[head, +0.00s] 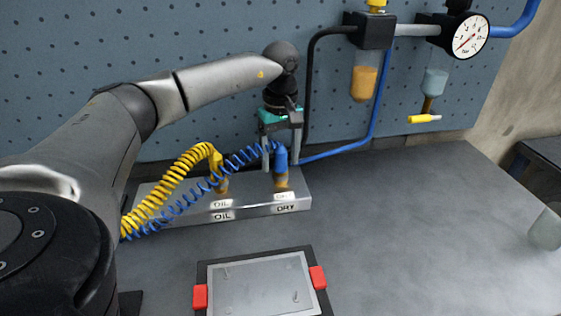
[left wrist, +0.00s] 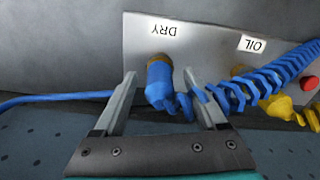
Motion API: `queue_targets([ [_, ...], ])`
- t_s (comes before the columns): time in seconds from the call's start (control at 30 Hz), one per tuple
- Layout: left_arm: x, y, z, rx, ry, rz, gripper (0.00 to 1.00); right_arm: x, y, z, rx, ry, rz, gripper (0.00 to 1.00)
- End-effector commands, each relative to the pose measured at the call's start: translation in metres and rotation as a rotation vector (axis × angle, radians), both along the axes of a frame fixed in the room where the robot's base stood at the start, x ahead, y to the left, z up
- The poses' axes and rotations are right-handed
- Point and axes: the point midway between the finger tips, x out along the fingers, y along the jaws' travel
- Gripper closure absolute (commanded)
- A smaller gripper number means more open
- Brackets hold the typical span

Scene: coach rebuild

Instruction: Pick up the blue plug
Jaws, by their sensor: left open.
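The blue plug (head: 280,165) stands upright in the brass fitting at the DRY label on the metal block (head: 245,206), with a blue coiled hose running from it. My left gripper (head: 282,150) comes down from above, its fingers around the top of the plug. In the left wrist view the blue plug (left wrist: 159,82) lies between the two open fingers (left wrist: 165,85), with a gap visible on the left side. Whether either finger touches it I cannot tell. My right gripper is not in view.
A yellow plug (head: 216,165) with a yellow coiled hose stands at OIL, left of the blue one. A pegboard (head: 200,50) with regulators and a gauge (head: 470,36) rises behind. A grey tray (head: 262,285) with red clips lies in front. The bench at right is mostly clear.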

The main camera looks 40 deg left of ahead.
Motion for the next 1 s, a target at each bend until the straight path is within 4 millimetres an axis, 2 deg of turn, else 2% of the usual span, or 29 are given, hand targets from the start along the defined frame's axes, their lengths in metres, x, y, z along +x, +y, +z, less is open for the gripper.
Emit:
queue_targets([
  [0.17,0.0,0.0003,0.0004,0.0,0.0,0.001,0.26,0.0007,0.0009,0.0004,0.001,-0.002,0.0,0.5],
  [0.8,0.0001,0.0,0.0008,0.0,0.0,0.0,0.98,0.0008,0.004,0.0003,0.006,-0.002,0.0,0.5],
  [1.0,0.0001,0.0,0.0008,0.0,0.0,0.0,1.0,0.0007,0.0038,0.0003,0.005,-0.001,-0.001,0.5],
])
